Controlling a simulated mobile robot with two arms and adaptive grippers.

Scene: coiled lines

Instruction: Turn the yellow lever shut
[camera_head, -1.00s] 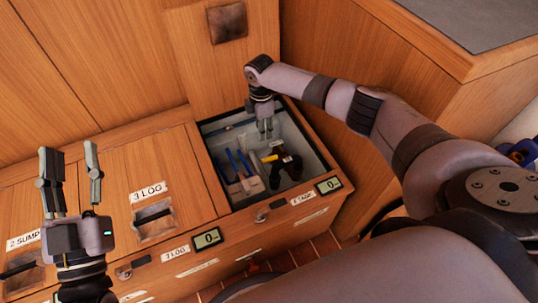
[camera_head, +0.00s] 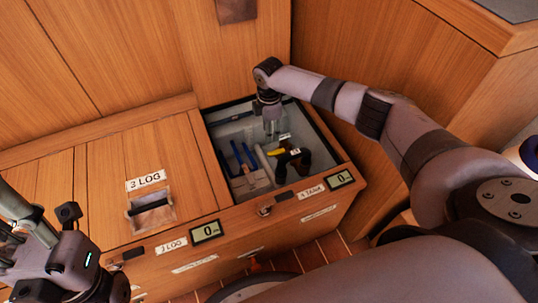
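A small yellow lever (camera_head: 277,152) sits on a dark fitting (camera_head: 293,160) inside the open compartment at the middle. My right gripper (camera_head: 272,132) points down into that compartment, just above and a little left of the lever. Its fingers look small and close together, and I cannot tell whether they touch anything. My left gripper (camera_head: 25,235) is at the lower left edge, partly cut off by the frame, away from the lever.
The compartment (camera_head: 345,168) has a dark rim and holds blue-handled items (camera_head: 242,155) and a pale block (camera_head: 258,181). A closed hatch labelled 3 LOG (camera_head: 150,205) lies to the left. Displays (camera_head: 205,231) sit on the front edge. A wooden wall stands behind.

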